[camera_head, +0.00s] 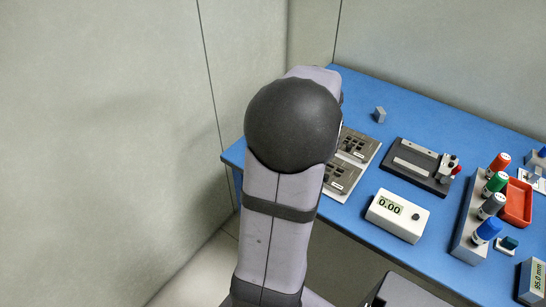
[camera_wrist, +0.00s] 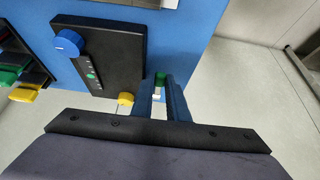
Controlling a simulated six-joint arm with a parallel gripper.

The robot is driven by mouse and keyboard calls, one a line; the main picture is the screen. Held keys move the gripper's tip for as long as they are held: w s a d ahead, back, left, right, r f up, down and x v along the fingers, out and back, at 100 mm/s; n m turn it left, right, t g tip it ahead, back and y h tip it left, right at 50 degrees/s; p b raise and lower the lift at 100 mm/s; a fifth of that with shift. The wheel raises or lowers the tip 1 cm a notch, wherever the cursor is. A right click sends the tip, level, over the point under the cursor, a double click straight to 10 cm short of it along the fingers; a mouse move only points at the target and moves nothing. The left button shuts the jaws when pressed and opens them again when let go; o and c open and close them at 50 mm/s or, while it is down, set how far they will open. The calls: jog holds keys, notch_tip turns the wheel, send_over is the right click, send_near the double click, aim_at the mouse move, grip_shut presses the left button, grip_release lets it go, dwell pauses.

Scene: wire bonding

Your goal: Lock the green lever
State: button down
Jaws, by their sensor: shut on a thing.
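In the wrist view my gripper (camera_wrist: 161,82) reaches over the edge of the blue table. Its two dark blue fingers are shut on a small green piece (camera_wrist: 160,77), which looks like the green lever. Only a bit of it shows between the fingertips, with a small pale part below. I cannot tell its full shape or angle. In the camera_head view my own arm hides the gripper and this lever.
A black panel (camera_wrist: 105,58) with a blue knob (camera_wrist: 67,43) and a yellow knob (camera_wrist: 125,98) lies left of the fingers. The camera_head view shows a white meter (camera_head: 397,216) reading 0.00, a dark fixture (camera_head: 420,168) and a red tray (camera_head: 515,204) on the blue table (camera_head: 365,93).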

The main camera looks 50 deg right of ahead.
jog(key=shift+f, duration=0.1)
dwell(0.4)
jog(key=c, duration=1.7)
grip_release()
jog(key=shift+d+r+p, duration=0.1)
jog(key=shift+r+p, duration=0.25)
jog(key=shift+p, duration=0.25)
